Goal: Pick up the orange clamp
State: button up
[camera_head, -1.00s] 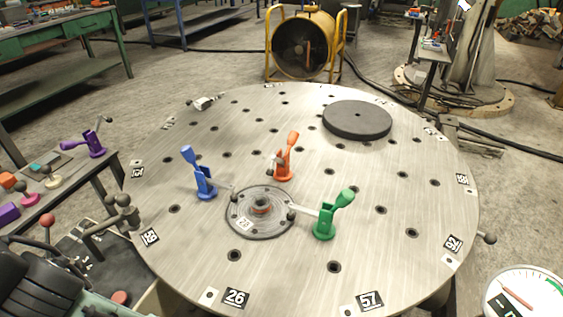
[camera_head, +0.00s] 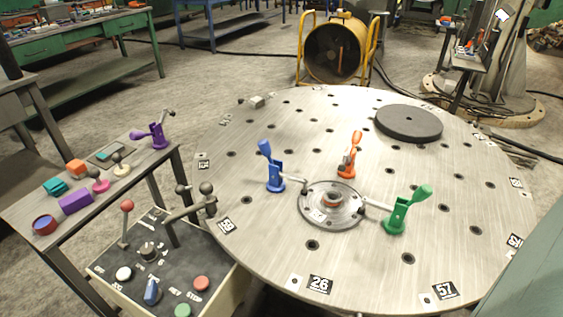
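The orange clamp (camera_head: 348,160) stands upright on the large round metal table (camera_head: 270,225), behind the round hub plate (camera_head: 308,212) at the table's middle. A blue clamp (camera_head: 272,172) stands to the left of the hub and a green clamp (camera_head: 405,212) to its right. All three stand around the hub, their arms turned towards it. My gripper is not in view, and nothing holds the orange clamp.
A dark disc (camera_head: 408,123) lies at the table's back right. A side bench (camera_head: 50,250) with a purple clamp (camera_head: 157,135) and small coloured parts is at left. A control box (camera_head: 185,262) with levers stands before it. A yellow-framed fan (camera_head: 336,50) stands behind.

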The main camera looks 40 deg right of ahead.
aim_at(350, 171)
jog(key=j+u, duration=0.1)
jog(key=u, duration=0.35)
jog(key=i+j+u, duration=0.1)
jog(key=u, duration=0.85)
jog(key=i+j+u, duration=0.4)
jog(key=i+u, duration=0.4)
jog(key=i+z, duration=0.2)
jog(key=z, duration=0.25)
jog(key=i+j+z, duration=0.15)
jog(key=z, duration=0.25)
jog(key=i+j+z, duration=0.15)
jog(key=z, duration=0.3)
jog(key=j+z, duration=0.1)
jog(key=z, duration=0.8)
jog(key=j+z, duration=0.15)
jog(key=z, duration=0.3)
jog(key=j+z, duration=0.1)
jog(key=z, duration=0.35)
jog(key=j+z, duration=0.1)
jog(key=z, duration=0.35)
jog(key=i+l, duration=0.3)
jog(key=l, duration=0.15)
jog(key=i+l, duration=0.25)
jog(key=l, duration=0.15)
jog(key=i+l, duration=0.3)
jog(key=l, duration=0.15)
jog(key=i+l, duration=0.25)
jog(key=l, duration=0.15)
jog(key=i+l, duration=0.3)
jog(key=l, duration=0.15)
